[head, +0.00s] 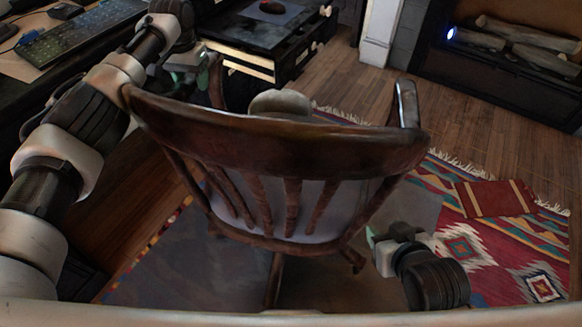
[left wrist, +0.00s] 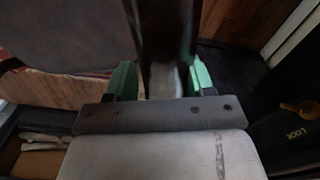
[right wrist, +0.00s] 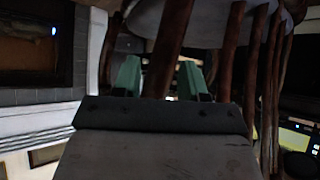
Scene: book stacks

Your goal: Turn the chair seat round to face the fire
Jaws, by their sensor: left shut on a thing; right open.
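The wooden chair (head: 280,150) stands with its curved, spindled back toward me. Its pale seat (head: 310,215) shows between the spindles. The fireplace (head: 500,75) with logs is at the upper right of the head view, off to the chair's right. My left gripper (head: 195,66) is at the chair's left arm; in the left wrist view its green fingers (left wrist: 163,82) are shut on a dark upright part of it. My right gripper (head: 376,240) is open, low beside the chair back's right side. In the right wrist view a spindle (right wrist: 172,35) appears beyond its fingers (right wrist: 160,78); contact is unclear.
A desk with a keyboard (head: 75,45) is at the left. A dark low cabinet (head: 260,40) stands beyond the chair. A patterned rug (head: 500,240) lies under and right of the chair. Bare wood floor (head: 500,130) lies between rug and fireplace.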

